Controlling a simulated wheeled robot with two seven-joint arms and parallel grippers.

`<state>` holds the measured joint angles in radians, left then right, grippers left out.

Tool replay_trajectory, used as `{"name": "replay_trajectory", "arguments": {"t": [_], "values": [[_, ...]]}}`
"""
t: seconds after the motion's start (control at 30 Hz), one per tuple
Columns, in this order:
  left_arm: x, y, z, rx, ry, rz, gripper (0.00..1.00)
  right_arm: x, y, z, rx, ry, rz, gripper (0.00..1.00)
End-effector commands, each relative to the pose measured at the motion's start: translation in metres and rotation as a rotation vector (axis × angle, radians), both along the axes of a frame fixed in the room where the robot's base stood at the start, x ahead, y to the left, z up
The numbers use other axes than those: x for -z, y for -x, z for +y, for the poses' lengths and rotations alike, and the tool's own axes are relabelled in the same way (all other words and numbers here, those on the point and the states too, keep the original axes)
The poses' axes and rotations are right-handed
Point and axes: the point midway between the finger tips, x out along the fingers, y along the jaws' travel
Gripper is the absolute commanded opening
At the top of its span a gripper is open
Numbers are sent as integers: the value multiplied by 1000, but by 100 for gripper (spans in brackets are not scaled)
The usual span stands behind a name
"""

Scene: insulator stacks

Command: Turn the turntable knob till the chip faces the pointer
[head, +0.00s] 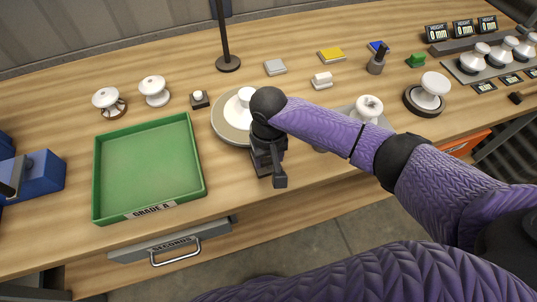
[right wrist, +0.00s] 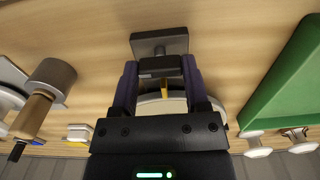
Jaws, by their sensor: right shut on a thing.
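The pale round turntable (head: 228,122) carries a white insulator (head: 245,96), partly hidden behind my right arm. My right gripper (head: 268,165) is at the turntable's front edge. In the right wrist view its fingers (right wrist: 160,82) are shut on a dark block, taken as the turntable knob (right wrist: 165,65). A dark square plate (right wrist: 160,42) joins the block. A small yellow strip (right wrist: 152,83) shows between the fingers by the turntable rim (right wrist: 160,106); I cannot tell whether it is the pointer. I cannot make out the chip. My left gripper is not in view.
A green tray (head: 150,170) labelled GRADE A lies left. Two white insulators (head: 107,102) and a dark block (head: 199,99) stand behind it. A black post (head: 226,40) rises behind the turntable. More insulators (head: 432,90) stand right. A SECONDS drawer (head: 170,245) is below.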

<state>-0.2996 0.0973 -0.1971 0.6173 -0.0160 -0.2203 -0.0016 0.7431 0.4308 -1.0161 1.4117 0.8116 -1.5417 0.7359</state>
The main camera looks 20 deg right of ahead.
Motion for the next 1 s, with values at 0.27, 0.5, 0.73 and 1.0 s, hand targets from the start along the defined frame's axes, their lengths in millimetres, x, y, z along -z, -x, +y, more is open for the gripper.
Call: {"name": "replay_trajectory", "arguments": {"t": [0.27, 0.5, 0.73, 1.0], "values": [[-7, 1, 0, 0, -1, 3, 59, -2, 0, 0, 27, -1, 0, 0], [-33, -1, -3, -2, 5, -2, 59, -6, 1, 0, 159, -1, 3, 0], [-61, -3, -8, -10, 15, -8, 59, -6, 1, 0, 362, 0, 4, 0], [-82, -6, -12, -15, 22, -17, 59, -4, 0, 0, 592, 0, 3, 0]]}}
